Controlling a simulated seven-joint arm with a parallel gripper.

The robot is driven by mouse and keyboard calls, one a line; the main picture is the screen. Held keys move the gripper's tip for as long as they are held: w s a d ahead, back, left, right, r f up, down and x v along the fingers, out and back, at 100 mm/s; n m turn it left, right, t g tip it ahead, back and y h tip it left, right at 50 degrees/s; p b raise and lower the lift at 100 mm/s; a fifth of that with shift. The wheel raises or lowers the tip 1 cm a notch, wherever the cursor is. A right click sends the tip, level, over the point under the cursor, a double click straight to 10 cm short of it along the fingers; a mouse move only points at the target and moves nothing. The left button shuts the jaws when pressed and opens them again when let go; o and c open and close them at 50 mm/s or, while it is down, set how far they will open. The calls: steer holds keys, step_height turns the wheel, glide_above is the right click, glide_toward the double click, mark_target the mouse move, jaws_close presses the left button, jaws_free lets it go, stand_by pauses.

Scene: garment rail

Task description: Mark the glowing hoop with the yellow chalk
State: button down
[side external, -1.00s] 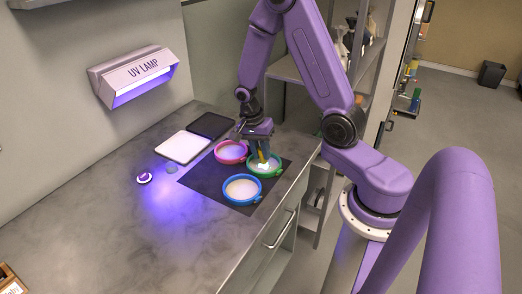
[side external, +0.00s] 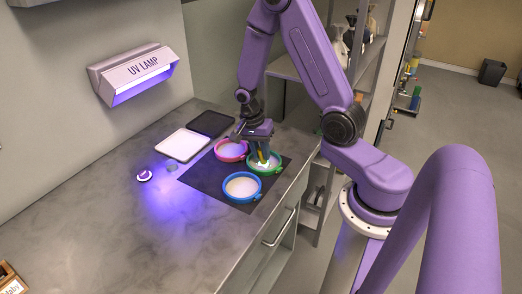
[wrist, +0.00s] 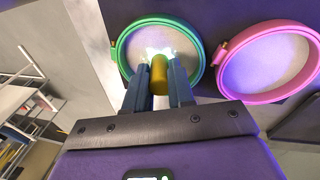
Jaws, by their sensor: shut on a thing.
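My gripper (wrist: 159,88) is shut on the yellow chalk (wrist: 159,75), which stands between its two blue fingers. In the side view my gripper (side external: 262,150) is over the green hoop (side external: 280,167). In the wrist view the chalk's far end is over the pale cloth inside the green hoop (wrist: 118,50). A bright whitish glowing patch (wrist: 160,51) shows on that cloth just beyond the chalk, partly hidden by it. I cannot tell whether the chalk touches the cloth. The pink hoop (side external: 221,158) and blue hoop (side external: 241,200) show no such patch.
The hoops lie on a dark mat (side external: 205,184) on the grey counter (side external: 110,215). A white tray (side external: 183,144) and a dark tray (side external: 211,123) are behind. A UV lamp (side external: 134,72) is on the wall. A small round object (side external: 144,175) sits left, in violet light.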

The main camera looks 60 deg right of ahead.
stand_by(0.5)
steer(key=shift+r, duration=3.5)
steer(key=shift+w, duration=0.15)
